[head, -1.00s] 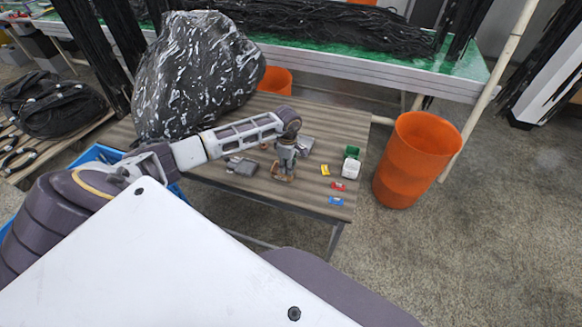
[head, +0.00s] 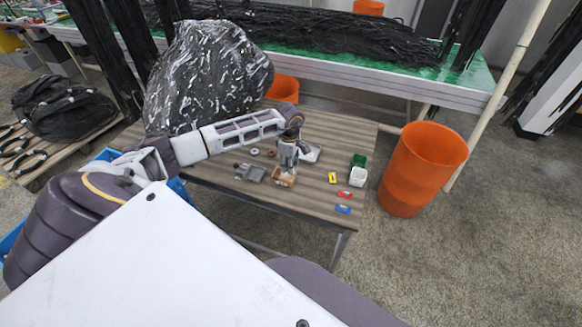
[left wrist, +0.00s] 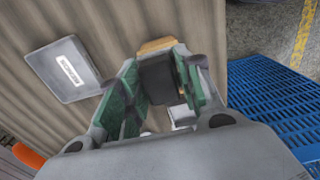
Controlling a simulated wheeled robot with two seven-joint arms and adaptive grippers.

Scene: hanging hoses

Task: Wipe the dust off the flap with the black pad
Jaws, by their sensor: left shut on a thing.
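My left gripper (head: 285,176) points down over the wooden table, low near its middle. In the left wrist view its green-lined fingers (left wrist: 157,88) are closed on a black block (left wrist: 156,74), which I take for the black pad. A tan piece (left wrist: 157,45) shows at its far end; it also shows under the fingers in the head view (head: 284,181). I cannot tell which part is the flap, and no dust can be made out. My right gripper is out of view.
A small grey fixture (head: 250,173) lies left of the gripper. A white box with a green lid (head: 359,172) and small yellow, red (head: 345,195) and blue pieces lie to the right. A large wrapped bundle (head: 205,80) stands at the back left. An orange bin (head: 420,170) stands beside the table.

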